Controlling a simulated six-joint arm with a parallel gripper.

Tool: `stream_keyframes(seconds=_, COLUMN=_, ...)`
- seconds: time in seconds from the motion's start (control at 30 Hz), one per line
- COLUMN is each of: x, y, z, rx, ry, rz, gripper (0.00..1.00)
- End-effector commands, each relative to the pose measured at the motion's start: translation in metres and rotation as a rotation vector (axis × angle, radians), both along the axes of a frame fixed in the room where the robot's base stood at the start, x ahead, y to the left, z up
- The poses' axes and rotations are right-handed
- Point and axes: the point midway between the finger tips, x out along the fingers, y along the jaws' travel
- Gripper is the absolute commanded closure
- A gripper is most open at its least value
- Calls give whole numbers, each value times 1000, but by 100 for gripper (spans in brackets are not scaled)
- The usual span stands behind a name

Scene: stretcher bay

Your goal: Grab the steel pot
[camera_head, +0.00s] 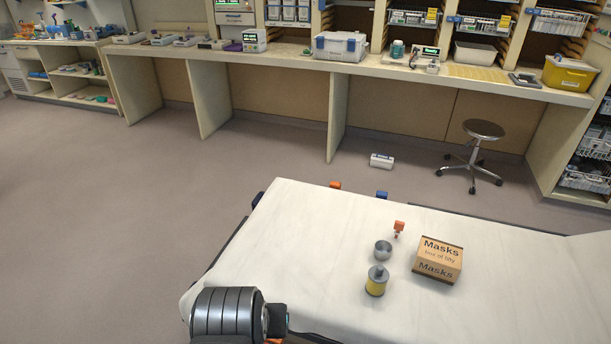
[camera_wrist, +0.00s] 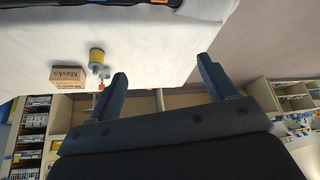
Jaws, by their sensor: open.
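The steel pot (camera_head: 383,250) is a small grey open-topped cup standing upright on the white-covered stretcher (camera_head: 300,230), between a yellow can and an orange item. In the wrist view, which is upside down, the pot (camera_wrist: 104,73) looks tiny and lies close beside the can. My gripper (camera_wrist: 163,70) is open, with its two dark fingers wide apart and nothing between them. In the head view my arm shows at the bottom edge, and the fingers are not visible there.
The yellow can with a grey top (camera_head: 376,281) stands just in front of the pot. A cardboard Masks box (camera_head: 437,259) is to its right, and a small orange item (camera_head: 398,229) is behind it. The stretcher's left part is clear. A stool (camera_head: 482,131) stands beyond.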

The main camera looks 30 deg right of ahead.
Motion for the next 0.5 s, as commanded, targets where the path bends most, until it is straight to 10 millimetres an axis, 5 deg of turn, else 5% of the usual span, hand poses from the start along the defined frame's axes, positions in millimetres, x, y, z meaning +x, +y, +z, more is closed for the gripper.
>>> stream_keyframes(seconds=0.27, x=11, y=-10, z=10, rx=7, ry=9, rz=-34, gripper=23)
stream_keyframes(seconds=0.5, x=54, y=-52, z=37, rx=34, ry=37, rz=-168, gripper=23)
